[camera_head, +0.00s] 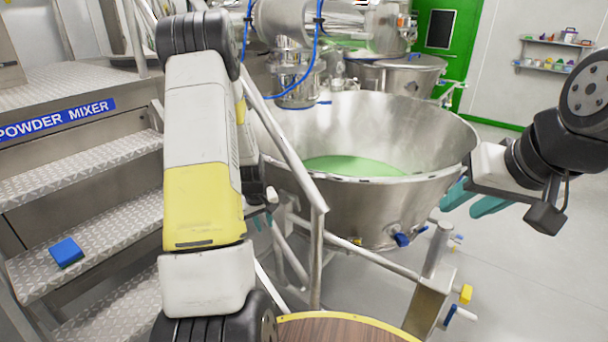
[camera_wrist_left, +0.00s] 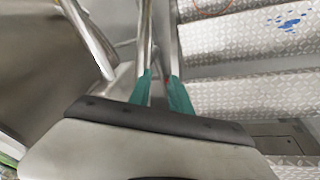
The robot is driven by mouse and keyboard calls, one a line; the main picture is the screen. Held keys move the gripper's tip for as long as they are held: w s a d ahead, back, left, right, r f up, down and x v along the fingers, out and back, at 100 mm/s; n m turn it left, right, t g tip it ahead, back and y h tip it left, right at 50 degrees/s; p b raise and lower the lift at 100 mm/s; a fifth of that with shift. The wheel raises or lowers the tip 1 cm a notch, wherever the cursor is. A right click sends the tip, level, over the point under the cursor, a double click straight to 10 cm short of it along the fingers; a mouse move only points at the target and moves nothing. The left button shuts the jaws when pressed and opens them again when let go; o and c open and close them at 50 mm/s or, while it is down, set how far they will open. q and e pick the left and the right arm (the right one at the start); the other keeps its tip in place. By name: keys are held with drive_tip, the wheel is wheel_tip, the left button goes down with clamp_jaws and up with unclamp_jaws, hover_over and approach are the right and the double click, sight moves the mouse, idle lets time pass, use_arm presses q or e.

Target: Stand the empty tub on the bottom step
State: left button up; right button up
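I cannot make out a tub in either view. The lowest metal tread visible (camera_head: 118,312) is at the lower left of the head view, partly hidden by my left arm. My left gripper (camera_head: 262,222) is mostly hidden behind that arm, near the stair rail. In the left wrist view, its teal fingers (camera_wrist_left: 160,92) are apart, with metal rails behind them and nothing clearly held.
A small blue block (camera_head: 66,252) lies on a stair tread. A sloping handrail (camera_head: 290,150) runs between stairs and bowl. A round wooden top (camera_head: 340,331) is at the bottom edge. Wall shelves (camera_head: 545,67) hold small coloured items. Floor at right is clear.

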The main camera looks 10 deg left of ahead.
use_arm(q)
drive_tip(key=s+d+r+m+t+h, duration=0.15)
drive_tip(key=s+d+r, duration=0.3)
drive_tip(key=r, duration=0.75)
drive_tip(key=s+d+r+m+y, duration=0.1)
drive_tip(key=s+d+r+m, duration=0.3)
drive_tip(key=r, duration=0.7)
drive_tip(key=s+d+r+m+h, duration=0.1)
drive_tip(key=s+d+r, duration=0.3)
drive_tip(key=s, duration=0.3)
drive_tip(key=s+d+r+m+t+h, duration=0.1)
drive_tip(key=s+d+r+m, duration=0.1)
drive_tip(key=s+d+r, duration=0.2)
drive_tip(key=s+r, duration=0.2)
drive_tip(key=s, duration=0.2)
drive_tip(key=shift+s, duration=0.2)
drive_tip(key=shift+t, duration=0.25)
